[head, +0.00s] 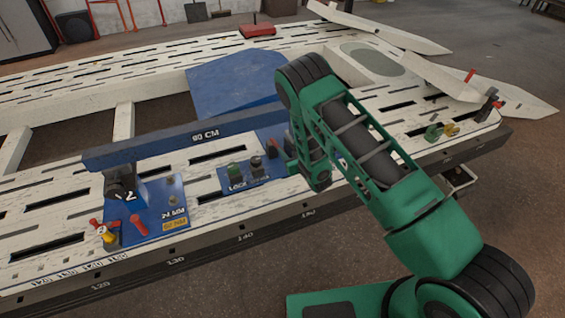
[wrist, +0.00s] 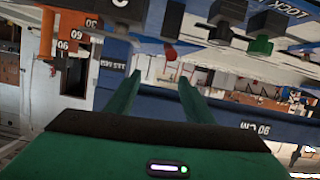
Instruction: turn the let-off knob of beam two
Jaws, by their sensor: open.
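Beam two is a long blue bar (head: 190,140) marked 90 CM, with a "2" on its left end block (head: 125,196). In front of it a blue panel (head: 232,184) carries a green knob (head: 236,170) by the word LOCK and a black knob (head: 256,163). I cannot read which knob is let-off. The upside-down wrist view shows the green knob (wrist: 261,46), a black knob (wrist: 228,12) and a small red knob (wrist: 171,52). My gripper (wrist: 158,84) is open and empty, with the red knob just beyond its fingertips. In the head view my arm hides it.
The white slotted bench (head: 60,215) spreads around the beam. A blue foot plate (head: 160,215) at left carries red and yellow handles (head: 108,235). A blue wedge (head: 235,82) lies behind the beam.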

